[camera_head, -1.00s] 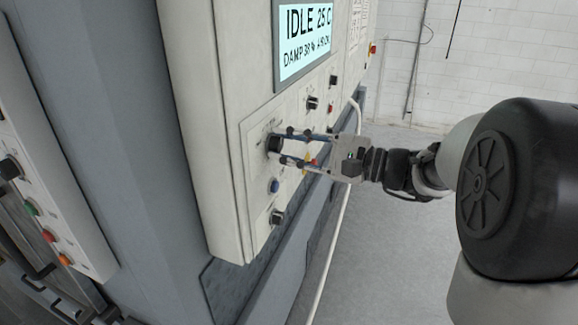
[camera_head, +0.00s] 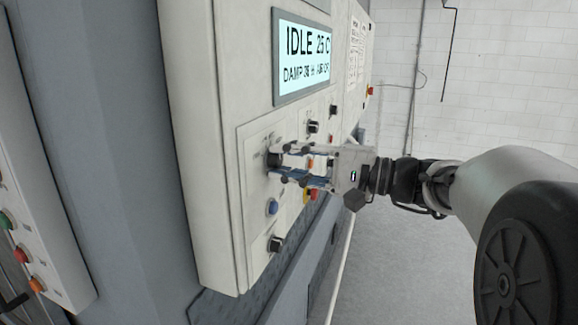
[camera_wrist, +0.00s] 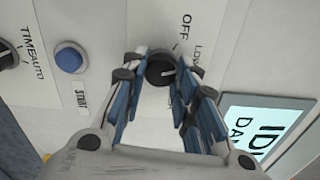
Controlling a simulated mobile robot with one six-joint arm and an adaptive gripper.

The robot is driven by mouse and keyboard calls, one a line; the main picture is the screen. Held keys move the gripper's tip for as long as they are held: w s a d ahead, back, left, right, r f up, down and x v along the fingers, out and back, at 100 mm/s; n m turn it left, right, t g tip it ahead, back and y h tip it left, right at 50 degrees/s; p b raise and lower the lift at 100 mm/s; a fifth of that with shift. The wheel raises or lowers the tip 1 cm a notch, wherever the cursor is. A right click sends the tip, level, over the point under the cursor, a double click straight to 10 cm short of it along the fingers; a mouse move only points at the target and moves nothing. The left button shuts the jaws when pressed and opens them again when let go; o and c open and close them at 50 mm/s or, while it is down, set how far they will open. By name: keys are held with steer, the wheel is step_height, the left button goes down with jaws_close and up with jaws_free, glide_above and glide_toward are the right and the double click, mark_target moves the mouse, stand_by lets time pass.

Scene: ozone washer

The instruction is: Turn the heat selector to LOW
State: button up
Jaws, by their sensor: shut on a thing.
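The heat selector (camera_wrist: 160,70) is a black round knob with a small white mark on its face; labels OFF and LOW are printed beside it in the wrist view. The mark's exact setting is hard to read. In the head view the selector (camera_head: 273,160) is on the panel's lower section, below the display. My gripper (camera_wrist: 158,82) is shut on the selector, with one blue-padded finger on each side. In the head view my gripper (camera_head: 281,164) reaches it from the right. The fingers partly hide the dial labels.
A blue START button (camera_wrist: 69,58) and a TIME/AUTO knob (camera_wrist: 8,55) are left of the selector in the wrist view. The display (camera_head: 305,58) reads IDLE 25 C. Open floor (camera_head: 400,240) is to the right.

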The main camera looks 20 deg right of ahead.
steer(key=o, duration=1.1)
steer(key=v, duration=1.2)
